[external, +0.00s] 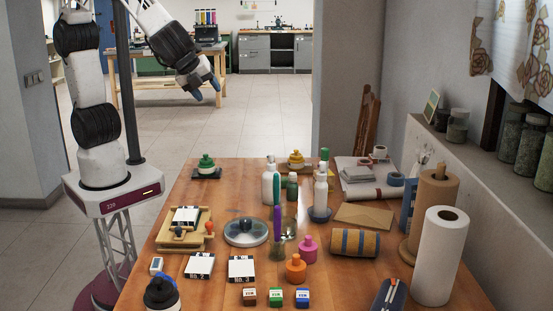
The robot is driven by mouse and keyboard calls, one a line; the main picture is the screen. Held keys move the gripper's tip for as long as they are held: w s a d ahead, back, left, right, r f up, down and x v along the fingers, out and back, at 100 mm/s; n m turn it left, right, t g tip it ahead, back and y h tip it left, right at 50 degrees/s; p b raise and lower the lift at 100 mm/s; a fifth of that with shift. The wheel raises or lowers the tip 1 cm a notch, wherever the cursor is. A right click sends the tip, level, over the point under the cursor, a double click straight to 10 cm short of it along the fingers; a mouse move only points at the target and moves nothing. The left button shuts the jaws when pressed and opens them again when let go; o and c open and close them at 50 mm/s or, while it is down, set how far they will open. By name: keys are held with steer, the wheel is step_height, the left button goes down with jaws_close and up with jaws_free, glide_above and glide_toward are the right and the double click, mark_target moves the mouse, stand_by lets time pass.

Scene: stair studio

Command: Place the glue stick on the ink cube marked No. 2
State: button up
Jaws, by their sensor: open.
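My gripper (206,91) is open and empty, raised high at the upper left, well above and behind the table. I cannot pick out the glue stick with certainty; a white bottle with a green cap (321,190) stands upright in a dark dish near the middle. Three small cubes stand in a row at the front: brown (249,298), green (275,299) and blue (302,299). Their white labels are too small to read. Two black-and-white blocks lie behind them; the right one (241,268) seems marked No. 3, and the left one's (199,265) mark is unclear.
The wooden table (350,285) is crowded. A clear round dish (246,232), a cup with upright pens (277,248), an orange bottle (295,268) and a pink bottle (308,249) fill the middle. A tall paper roll (438,255) stands at right. Bare wood shows front right.

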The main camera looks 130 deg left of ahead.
steer(key=s+d+r+n+t+h, duration=0.1)
steer(key=s+d+n+h, duration=0.2)
steer(key=s+d, duration=0.5)
steer(key=s+d+r+n+t+h, duration=0.1)
steer(key=s+d+n+h, duration=0.3)
steer(key=s+d, duration=0.4)
steer(key=s+r+n, duration=0.1)
steer(key=s, duration=0.5)
steer(key=shift+s+d+r+t, duration=0.2)
steer(key=shift+d+r+t, duration=0.1)
steer(key=shift+d+t, duration=0.1)
